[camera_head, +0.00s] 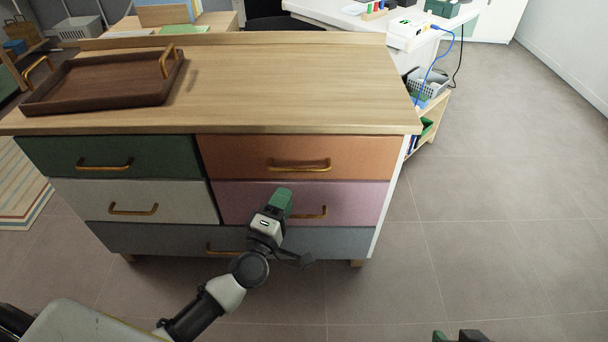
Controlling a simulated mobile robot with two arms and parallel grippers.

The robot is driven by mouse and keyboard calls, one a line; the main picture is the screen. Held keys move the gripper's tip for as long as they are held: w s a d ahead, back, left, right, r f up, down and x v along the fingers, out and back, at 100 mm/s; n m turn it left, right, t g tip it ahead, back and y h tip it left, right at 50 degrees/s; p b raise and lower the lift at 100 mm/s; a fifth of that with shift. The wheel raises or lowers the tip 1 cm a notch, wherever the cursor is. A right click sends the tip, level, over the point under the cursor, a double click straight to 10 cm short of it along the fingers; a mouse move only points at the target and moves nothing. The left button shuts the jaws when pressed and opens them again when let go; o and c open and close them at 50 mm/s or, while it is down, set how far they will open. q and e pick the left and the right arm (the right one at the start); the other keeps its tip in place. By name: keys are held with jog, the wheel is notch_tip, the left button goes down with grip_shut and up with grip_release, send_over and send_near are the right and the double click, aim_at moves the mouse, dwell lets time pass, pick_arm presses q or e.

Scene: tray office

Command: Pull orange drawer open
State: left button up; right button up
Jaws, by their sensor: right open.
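The orange drawer (240,158) is at the upper right of the dresser's front and looks closed, flush with its neighbours. Its brass bar handle (300,168) is in full view. My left gripper (281,200), with green fingers, is in front of the pink drawer, below and slightly left of the orange drawer's handle, apart from it in the picture. The fingers overlap in this view, so their opening is unclear. My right gripper (458,337) shows only its tips at the bottom edge, to the right; it is open and well away from the dresser.
The pink drawer (355,203) is below the orange one, and the green drawer (60,155) is to its left. A brown tray (100,88) stands on the dresser top (290,85). A small shelf (432,118) stands behind its right side. Floor (480,230) at right is clear.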

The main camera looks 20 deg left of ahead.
aim_at(300, 170)
pick_arm(q)
jog(key=x, duration=0.9)
jog(key=shift+w+b, duration=0.25)
jog(key=shift+b, duration=0.05)
pick_arm(e)
jog(key=shift+w+a+r+t+y, duration=0.2)
jog(key=shift+w+r+t, duration=0.15)
jog(key=shift+w, duration=0.2)
jog(key=shift+w+a+r+t+y, duration=0.1)
jog(key=shift+w+a+r+t, duration=0.15)
jog(key=shift+w+t, duration=0.25)
pick_arm(q)
grip_shut()
